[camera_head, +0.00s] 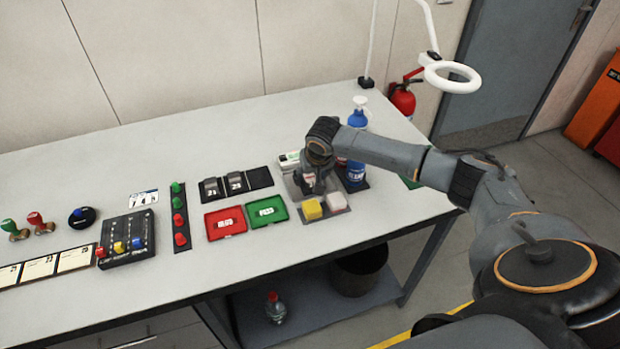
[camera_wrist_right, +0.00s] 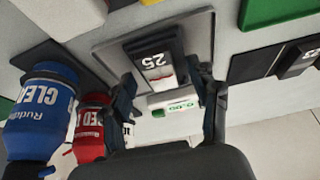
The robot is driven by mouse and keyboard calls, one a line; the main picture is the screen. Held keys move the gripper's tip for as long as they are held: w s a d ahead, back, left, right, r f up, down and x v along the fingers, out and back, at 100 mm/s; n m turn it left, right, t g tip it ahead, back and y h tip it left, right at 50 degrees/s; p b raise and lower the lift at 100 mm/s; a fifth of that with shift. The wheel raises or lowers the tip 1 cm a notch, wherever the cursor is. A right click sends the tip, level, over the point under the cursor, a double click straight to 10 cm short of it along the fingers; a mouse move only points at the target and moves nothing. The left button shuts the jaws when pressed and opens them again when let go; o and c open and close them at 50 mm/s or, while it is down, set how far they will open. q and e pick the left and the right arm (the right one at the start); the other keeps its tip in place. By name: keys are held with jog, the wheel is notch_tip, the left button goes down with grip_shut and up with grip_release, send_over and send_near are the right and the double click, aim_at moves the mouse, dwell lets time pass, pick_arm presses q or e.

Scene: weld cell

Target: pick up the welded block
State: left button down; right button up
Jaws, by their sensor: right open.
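A dark block with a white "25" label (camera_wrist_right: 155,62) lies on a grey plate (camera_wrist_right: 204,40) in the right wrist view. I take it to be the welded block; in the head view my gripper mostly hides it. My right gripper (camera_wrist_right: 168,95) is open, with one finger on each side of the block's near end. I cannot tell whether the fingers touch it. My left gripper is not in view.
A small display (camera_head: 289,160) stands behind the plate. A green tray (camera_head: 267,211) and red tray (camera_head: 225,222) lie to the left. Dark slots hold other numbered blocks (camera_head: 236,182).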

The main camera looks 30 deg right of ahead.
jog(key=shift+c, duration=1.1)
grip_shut()
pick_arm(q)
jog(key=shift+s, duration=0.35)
pick_arm(e)
jog(key=shift+r, duration=0.1)
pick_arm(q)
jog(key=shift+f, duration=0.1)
